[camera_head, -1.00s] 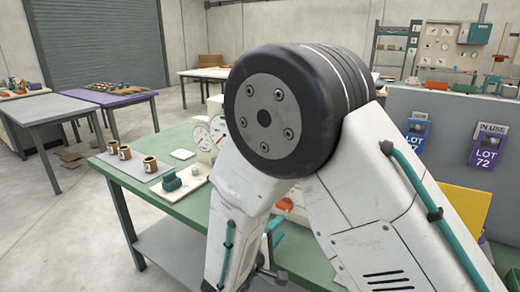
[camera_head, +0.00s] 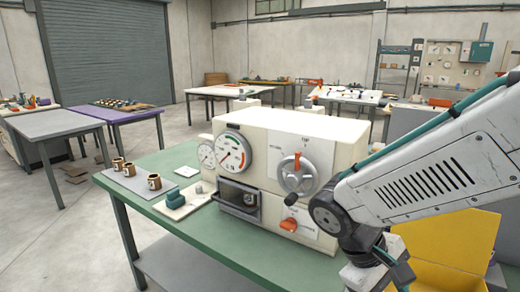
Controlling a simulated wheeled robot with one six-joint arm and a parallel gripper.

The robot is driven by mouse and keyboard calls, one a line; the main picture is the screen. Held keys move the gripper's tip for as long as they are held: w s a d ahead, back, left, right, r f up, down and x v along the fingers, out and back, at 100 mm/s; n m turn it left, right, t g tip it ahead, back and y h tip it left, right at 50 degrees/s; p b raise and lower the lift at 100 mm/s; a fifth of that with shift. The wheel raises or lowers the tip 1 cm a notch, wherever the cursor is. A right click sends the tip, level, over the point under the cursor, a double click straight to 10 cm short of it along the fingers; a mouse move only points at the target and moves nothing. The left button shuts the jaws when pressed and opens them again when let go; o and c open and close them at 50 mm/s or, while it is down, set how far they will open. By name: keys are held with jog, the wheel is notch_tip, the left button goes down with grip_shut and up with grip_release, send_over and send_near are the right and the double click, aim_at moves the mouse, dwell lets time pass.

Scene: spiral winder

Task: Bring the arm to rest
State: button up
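My arm (camera_head: 415,180) reaches in from the right edge, with its dark wrist joint just right of the winder machine's front. My gripper (camera_head: 378,272) hangs below the wrist at the bottom edge, partly cut off; its fingertips cannot be made out. I see nothing clearly held. The cream machine (camera_head: 325,130) stands on a green table (camera_head: 240,250). The arm appears apart from the machine.
Several brown cups (camera_head: 154,182) stand on a grey mat at the table's left. A teal part (camera_head: 175,197) sits on a white plate by the machine. A yellow box (camera_head: 455,245) is at the lower right, partly behind my arm. Open floor lies left.

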jog(key=s+d+r+m+t+y, duration=0.3)
jog(key=s+r+m+t+y, duration=0.1)
jog(key=s+r+m+y, duration=0.1)
notch_tip(320, 180, up, 4)
jog(key=shift+s+d+f+m+y, duration=0.25)
jog(key=shift+s+y, duration=0.45)
jog(key=shift+s, duration=0.35)
